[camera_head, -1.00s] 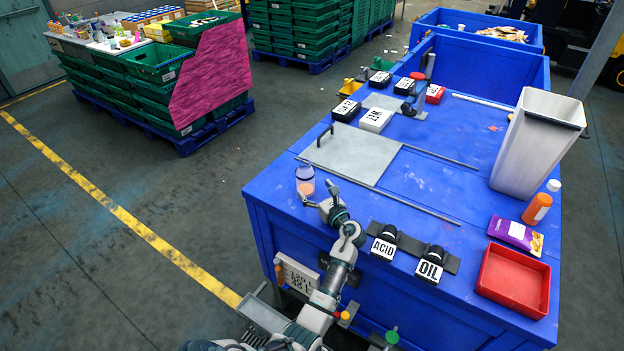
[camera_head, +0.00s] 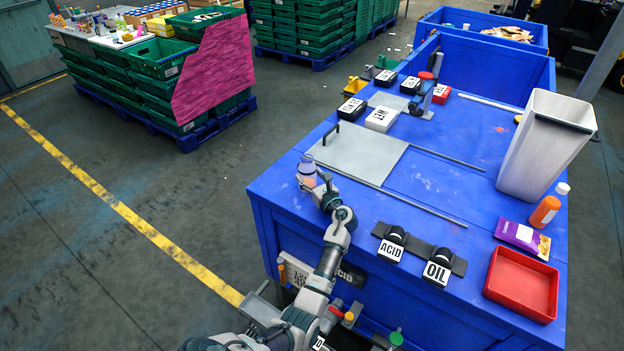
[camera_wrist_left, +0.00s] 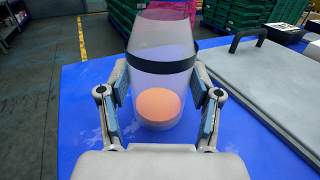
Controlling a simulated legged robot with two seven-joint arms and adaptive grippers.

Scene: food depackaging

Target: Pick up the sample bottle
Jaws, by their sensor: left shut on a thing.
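The sample bottle (camera_head: 307,172) is a clear, pinkish container with a dark band, at the left corner of the blue table (camera_head: 440,160). In the left wrist view the bottle (camera_wrist_left: 161,75) stands upright between the finger pads, with an orange round thing (camera_wrist_left: 160,105) visible in its lower part. My left gripper (camera_wrist_left: 162,105) is shut on the bottle, a pad on each side. In the head view my left gripper (camera_head: 318,183) reaches it from the front. Whether the bottle's base touches the table is hard to tell. My right gripper is not in view.
A grey hatch plate with a handle (camera_head: 358,150) lies right of the bottle. A red tray (camera_head: 521,284), orange bottle (camera_head: 545,210), purple packet (camera_head: 522,236) and white bin (camera_head: 545,140) stand at the right.

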